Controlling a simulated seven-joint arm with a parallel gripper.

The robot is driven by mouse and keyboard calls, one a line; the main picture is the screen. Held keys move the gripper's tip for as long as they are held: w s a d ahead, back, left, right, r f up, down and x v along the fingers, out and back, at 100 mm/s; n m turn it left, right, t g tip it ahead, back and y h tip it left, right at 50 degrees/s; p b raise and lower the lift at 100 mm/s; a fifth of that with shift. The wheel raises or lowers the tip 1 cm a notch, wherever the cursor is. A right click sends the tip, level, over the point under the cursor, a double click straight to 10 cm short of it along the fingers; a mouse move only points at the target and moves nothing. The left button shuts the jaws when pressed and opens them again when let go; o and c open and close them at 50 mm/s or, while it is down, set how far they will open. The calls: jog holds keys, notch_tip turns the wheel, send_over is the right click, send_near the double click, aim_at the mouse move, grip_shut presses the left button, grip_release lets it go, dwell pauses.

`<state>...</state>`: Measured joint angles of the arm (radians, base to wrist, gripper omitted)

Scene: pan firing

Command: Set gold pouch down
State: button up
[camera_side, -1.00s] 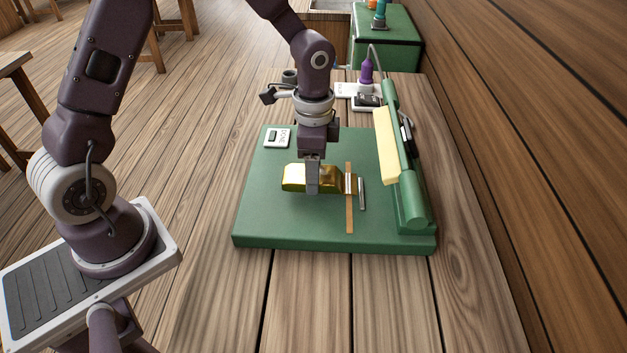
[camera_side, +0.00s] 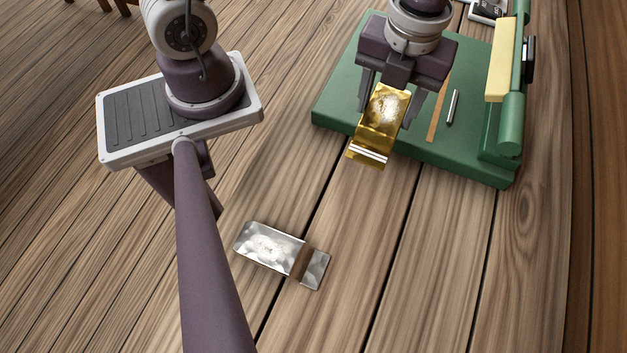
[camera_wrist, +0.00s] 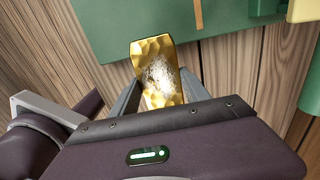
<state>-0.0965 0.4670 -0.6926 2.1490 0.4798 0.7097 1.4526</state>
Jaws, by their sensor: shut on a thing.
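The gold pouch (camera_side: 384,112) is a shiny faceted packet with a pale patch and silver bands at its near end. My gripper (camera_side: 387,118) is shut on it, one finger on each side. In the side view the pouch hangs tilted at the near edge of the green board (camera_side: 335,105), overlapping the board and the wooden table. In the wrist view the pouch (camera_wrist: 158,75) sits between the two fingers (camera_wrist: 160,95). Its lower end there is hidden by my gripper body. The height above the table is hard to tell.
A silver pouch (camera_side: 270,247) with a brown band lies on the table at the front. A green machine (camera_side: 508,130) with a cream bar (camera_side: 500,60) stands on the board's right side. A small metal rod (camera_side: 453,107) and a tan strip (camera_side: 437,112) lie on the board. Bare table (camera_side: 400,260) is in front.

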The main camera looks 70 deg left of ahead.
aim_at(360, 133)
jog(key=s+m, duration=0.1)
jog(key=m, duration=0.1)
jog(key=s+d+m, duration=0.1)
jog(key=s+m, duration=0.1)
jog(key=m, duration=0.1)
jog(key=s+d+m, duration=0.1)
jog(key=s+m, duration=0.1)
jog(key=shift+s+f+m, duration=0.1)
jog(key=shift+f+m, duration=0.2)
jog(key=s+m, duration=0.6)
jog(key=m, duration=0.4)
jog(key=f, duration=1)
jog(key=shift+s+d, duration=0.35)
jog(key=shift+f, duration=0.3)
jog(key=o, duration=1.5)
jog(key=shift+w+f, duration=0.1)
jog(key=shift+o, duration=0.2)
